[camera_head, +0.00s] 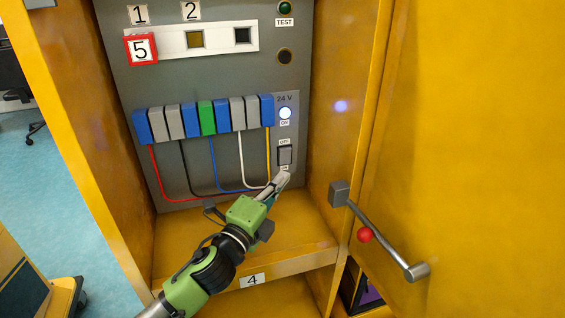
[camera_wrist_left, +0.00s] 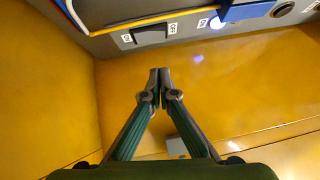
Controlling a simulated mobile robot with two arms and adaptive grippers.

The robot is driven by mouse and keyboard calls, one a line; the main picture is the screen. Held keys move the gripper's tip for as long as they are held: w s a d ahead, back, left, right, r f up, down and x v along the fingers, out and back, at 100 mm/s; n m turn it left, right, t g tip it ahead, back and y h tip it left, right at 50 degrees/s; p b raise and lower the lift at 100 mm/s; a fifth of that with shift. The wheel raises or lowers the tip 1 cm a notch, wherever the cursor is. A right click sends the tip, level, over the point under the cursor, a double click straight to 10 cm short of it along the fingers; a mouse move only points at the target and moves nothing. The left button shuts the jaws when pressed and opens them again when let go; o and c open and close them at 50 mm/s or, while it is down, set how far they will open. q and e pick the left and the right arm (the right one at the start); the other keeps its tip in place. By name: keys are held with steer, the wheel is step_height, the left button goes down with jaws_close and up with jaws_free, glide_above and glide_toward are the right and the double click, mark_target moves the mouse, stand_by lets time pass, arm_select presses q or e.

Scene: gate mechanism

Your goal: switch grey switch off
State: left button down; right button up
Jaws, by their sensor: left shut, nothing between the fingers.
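The grey switch (camera_head: 285,155) sits on the lower right of the grey panel, with an OFF label above it and a partly covered label below. Its rocker tilt is too small to tell. It also shows at the top of the left wrist view (camera_wrist_left: 151,33). My left gripper (camera_head: 283,177) is shut and empty, its tips just below the switch in the head view. In the left wrist view its fingertips (camera_wrist_left: 160,73) meet, with a visible gap to the switch. My right gripper is not in view.
A lit lamp (camera_head: 285,113) marked ON is above the switch. Coloured terminal blocks (camera_head: 206,118) with wires hang to the left. Yellow cabinet walls flank the panel; the open door (camera_head: 470,130) has a handle (camera_head: 385,238) at right. The cabinet floor (camera_head: 185,235) is mostly clear.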

mark_target(288, 153)
arm_select(q)
steer(key=w, duration=0.4)
steer(key=w+r, duration=0.1)
steer(key=w, duration=0.2)
steer(key=shift+d, duration=0.2)
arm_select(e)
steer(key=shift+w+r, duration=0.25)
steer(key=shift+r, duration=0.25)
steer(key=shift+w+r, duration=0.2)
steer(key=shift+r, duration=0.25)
arm_select(q)
steer(key=shift+w+a+r, duration=0.1)
steer(key=shift+w+r, duration=0.05)
steer(key=shift+s+a+f, duration=0.25)
steer(key=shift+s+a, duration=0.05)
steer(key=shift+s, duration=0.15)
steer(key=r+v, duration=0.1)
steer(key=v, duration=0.9)
steer(key=shift+s+f, duration=0.35)
steer(key=shift+s, duration=0.15)
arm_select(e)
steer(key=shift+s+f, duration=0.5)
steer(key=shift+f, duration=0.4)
